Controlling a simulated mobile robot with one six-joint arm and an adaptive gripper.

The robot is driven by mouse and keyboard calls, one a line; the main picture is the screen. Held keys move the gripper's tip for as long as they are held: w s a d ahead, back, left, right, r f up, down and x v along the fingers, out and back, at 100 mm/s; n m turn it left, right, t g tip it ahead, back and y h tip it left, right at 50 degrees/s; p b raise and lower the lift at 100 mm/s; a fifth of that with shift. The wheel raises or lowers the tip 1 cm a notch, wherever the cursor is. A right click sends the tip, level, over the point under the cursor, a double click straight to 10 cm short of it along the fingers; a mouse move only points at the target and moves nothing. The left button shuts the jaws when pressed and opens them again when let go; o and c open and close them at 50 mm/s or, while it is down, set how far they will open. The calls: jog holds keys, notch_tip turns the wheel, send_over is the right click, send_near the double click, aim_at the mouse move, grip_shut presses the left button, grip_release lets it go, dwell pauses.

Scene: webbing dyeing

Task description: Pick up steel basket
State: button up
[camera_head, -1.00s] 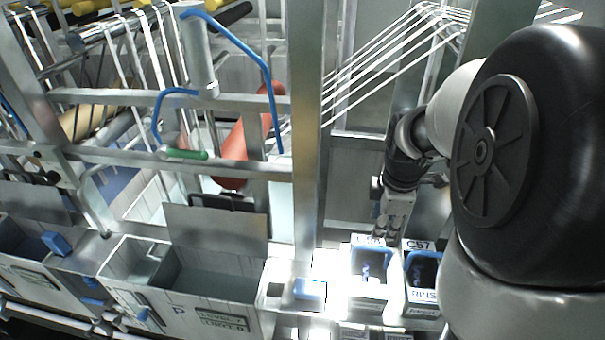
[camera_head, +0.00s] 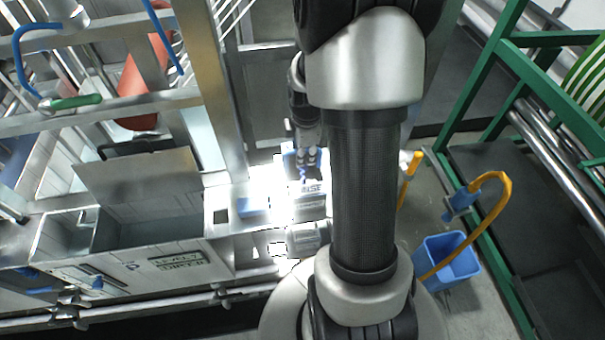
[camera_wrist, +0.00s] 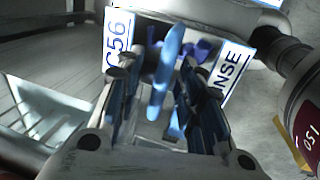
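A light steel box-shaped basket (camera_wrist: 200,22) with labels ending "C56" and "NSE" is below my gripper (camera_wrist: 165,112) in the wrist view. A blue upright handle or strap (camera_wrist: 168,65) stands between my fingers. The fingers are spread on both sides of it, with gaps visible, so my gripper is open. In the head view my gripper (camera_head: 308,163) is over the labelled box (camera_head: 312,200), whose label reads partly "INSE". My arm covers the area to its right. Whether the basket lifts out of a surrounding tank is not clear.
A steel tank (camera_head: 150,232) with an open compartment stands at the left. A metal upright (camera_head: 215,90) rises near my gripper. A small blue block (camera_head: 252,207) sits left of the box. A blue bucket (camera_head: 447,262), yellow hose (camera_head: 490,215) and green frame (camera_head: 480,90) are right.

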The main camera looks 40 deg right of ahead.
grip_shut()
dwell(0.5)
dwell(0.5)
